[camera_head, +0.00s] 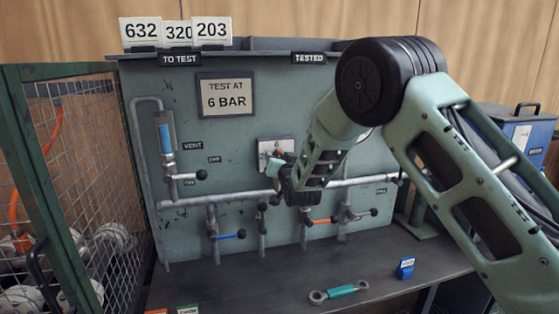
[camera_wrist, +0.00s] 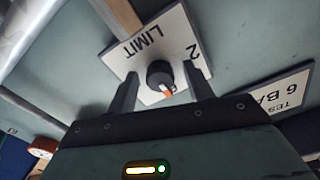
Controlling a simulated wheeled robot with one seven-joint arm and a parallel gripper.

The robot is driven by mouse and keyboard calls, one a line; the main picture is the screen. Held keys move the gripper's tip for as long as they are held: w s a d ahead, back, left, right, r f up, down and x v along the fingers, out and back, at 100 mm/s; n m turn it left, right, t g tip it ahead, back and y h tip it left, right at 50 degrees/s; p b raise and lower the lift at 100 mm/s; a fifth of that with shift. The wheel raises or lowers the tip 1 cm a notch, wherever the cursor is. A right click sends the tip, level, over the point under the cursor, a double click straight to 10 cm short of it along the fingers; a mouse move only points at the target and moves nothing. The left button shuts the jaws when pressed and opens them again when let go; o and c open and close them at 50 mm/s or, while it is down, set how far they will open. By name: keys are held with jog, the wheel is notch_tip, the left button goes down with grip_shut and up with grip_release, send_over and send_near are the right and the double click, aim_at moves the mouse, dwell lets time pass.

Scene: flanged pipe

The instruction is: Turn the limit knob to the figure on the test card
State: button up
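The limit knob (camera_wrist: 158,73) is a small black round knob with an orange-and-white pointer mark. It sits on a white plate (camera_wrist: 143,45) lettered LIMIT, with a figure 2 visible near one finger. The other figures are hidden or not readable. My gripper (camera_wrist: 161,76) is open, its two dark fingers apart on either side of the knob, with visible gaps; I cannot tell how deep they reach. In the head view my gripper (camera_head: 278,170) is at the plate (camera_head: 266,147) and largely covers it. The test card (camera_head: 226,95) reads TEST AT 6 BAR; part of it shows in the wrist view (camera_wrist: 290,92).
Pipes and small valve levers (camera_head: 228,236) run across the green panel (camera_head: 185,110) below the plate. Number cards (camera_head: 140,31) stand on top. A wire cage (camera_head: 75,190) is at left. A green-handled tool (camera_head: 339,292) and a blue block (camera_head: 405,268) lie on the bench.

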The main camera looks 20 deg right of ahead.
jog(key=s+b, duration=0.2)
jog(key=s, duration=1.5)
jog(key=shift+s+b, duration=0.2)
jog(key=shift+b, duration=0.15)
